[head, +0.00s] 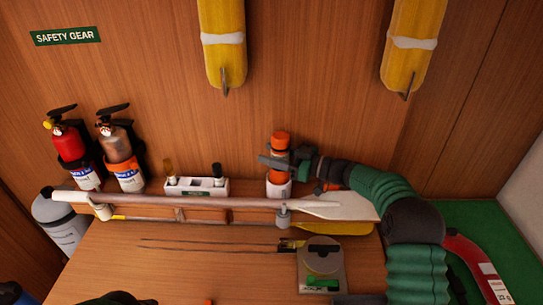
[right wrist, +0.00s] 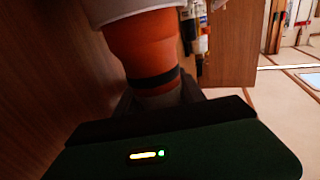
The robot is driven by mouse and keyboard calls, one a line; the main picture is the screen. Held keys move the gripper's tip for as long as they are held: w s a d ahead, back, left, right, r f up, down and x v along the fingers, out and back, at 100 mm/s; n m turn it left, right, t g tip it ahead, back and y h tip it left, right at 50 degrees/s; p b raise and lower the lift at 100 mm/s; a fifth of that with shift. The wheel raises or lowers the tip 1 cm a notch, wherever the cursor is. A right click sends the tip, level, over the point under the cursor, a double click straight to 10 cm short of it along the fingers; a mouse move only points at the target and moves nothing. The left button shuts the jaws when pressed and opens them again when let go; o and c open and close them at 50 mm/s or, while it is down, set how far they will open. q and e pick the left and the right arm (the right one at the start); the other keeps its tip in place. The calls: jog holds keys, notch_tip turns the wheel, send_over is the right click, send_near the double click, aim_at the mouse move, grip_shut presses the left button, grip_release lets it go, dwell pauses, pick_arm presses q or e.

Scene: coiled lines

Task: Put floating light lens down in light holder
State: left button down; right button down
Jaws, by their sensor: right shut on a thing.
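The floating light (head: 280,140) is an orange cylinder with a dark band, held upright against the wood wall in the head view. My right gripper (head: 284,161) is shut around it at the dark band. The white cup-like light holder (head: 279,188) is directly below, and the light's lower end meets its rim. In the right wrist view the orange body (right wrist: 155,45) fills the upper middle, with the white holder (right wrist: 125,9) at its end. How deep the light sits inside is hidden. My left gripper does not show.
A long pale pole (head: 190,201) runs across in front of the holder. A white box (head: 197,187) with small items and two extinguishers (head: 70,145) stand left. Yellow floats (head: 222,40) hang above. A disc-topped device (head: 321,262) lies on the wooden surface below.

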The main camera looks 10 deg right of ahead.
jog(key=shift+a+r, duration=0.1)
jog(key=shift+a, duration=0.05)
jog(key=c, duration=1)
grip_release()
jog(key=shift+c, duration=0.2)
jog(key=o, duration=0.4)
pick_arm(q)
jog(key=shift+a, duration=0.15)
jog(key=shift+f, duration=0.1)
pick_arm(e)
jog(key=shift+s+d, duration=0.1)
jog(key=shift+d, duration=0.1)
jog(key=b+v, duration=0.2)
jog(key=v, duration=0.5)
jog(key=b+v, duration=0.2)
jog(key=v, duration=0.6)
jog(key=shift+s+d+f+b, duration=0.15)
jog(key=shift+d+f+b, duration=0.05)
jog(key=shift+d+b, duration=0.15)
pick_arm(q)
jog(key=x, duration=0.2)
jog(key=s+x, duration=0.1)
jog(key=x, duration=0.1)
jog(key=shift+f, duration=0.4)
pick_arm(e)
jog(key=shift+s+d+r, duration=0.1)
jog(key=shift+s+d, duration=0.2)
jog(key=shift+d, duration=0.05)
jog(key=shift+a, duration=0.1)
